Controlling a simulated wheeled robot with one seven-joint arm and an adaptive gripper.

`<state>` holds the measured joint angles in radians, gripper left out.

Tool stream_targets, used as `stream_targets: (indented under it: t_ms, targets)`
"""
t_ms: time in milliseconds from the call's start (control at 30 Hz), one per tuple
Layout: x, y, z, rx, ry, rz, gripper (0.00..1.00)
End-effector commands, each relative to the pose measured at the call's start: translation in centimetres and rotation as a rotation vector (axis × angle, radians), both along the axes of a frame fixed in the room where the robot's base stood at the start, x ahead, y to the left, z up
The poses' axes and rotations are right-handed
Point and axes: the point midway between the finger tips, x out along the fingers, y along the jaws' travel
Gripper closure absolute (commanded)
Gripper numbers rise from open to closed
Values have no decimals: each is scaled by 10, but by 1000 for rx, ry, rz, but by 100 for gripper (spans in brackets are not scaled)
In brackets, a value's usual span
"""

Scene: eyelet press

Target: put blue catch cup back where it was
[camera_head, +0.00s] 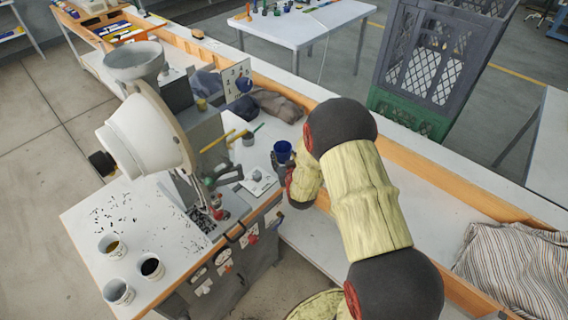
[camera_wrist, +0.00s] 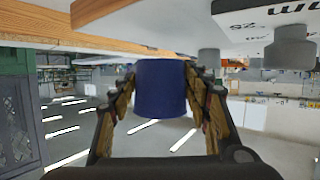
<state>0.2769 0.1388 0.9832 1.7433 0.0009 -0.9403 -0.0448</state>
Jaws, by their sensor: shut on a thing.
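The blue catch cup (camera_head: 282,152) is dark blue. It is just right of the press bench, at the end of my arm in the head view. In the wrist view the blue catch cup (camera_wrist: 161,88) fills the space between the two fingers. My gripper (camera_wrist: 162,100) is shut on its sides, with a finger on the left and on the right. In the head view my gripper (camera_head: 288,172) is mostly hidden behind my own arm. The eyelet press (camera_head: 150,130), with its white funnel-like bowls, stands left of the cup.
A white labelled plate with a small grey piece (camera_head: 258,182) lies on the bench left of the cup. Several white cups (camera_head: 112,246) stand at the bench's front left, among scattered dark bits. Dark cloth (camera_head: 275,104) lies behind. A striped cloth (camera_head: 515,265) lies at the right.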

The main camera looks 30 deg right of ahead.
Motion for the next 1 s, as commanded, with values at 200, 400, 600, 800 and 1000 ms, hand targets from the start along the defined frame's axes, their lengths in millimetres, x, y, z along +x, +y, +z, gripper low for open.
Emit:
stream_targets:
  t_ms: [200,400,600,800,1000]
  targets:
    - [2,-3,-29,1,4,0,74]
    - [3,-3,-35,-1,-1,-1,74]
    - [3,-3,-37,0,-1,-1,74]
    - [2,-2,-43,0,1,-1,74]
    - [1,-2,-46,2,6,0,48]
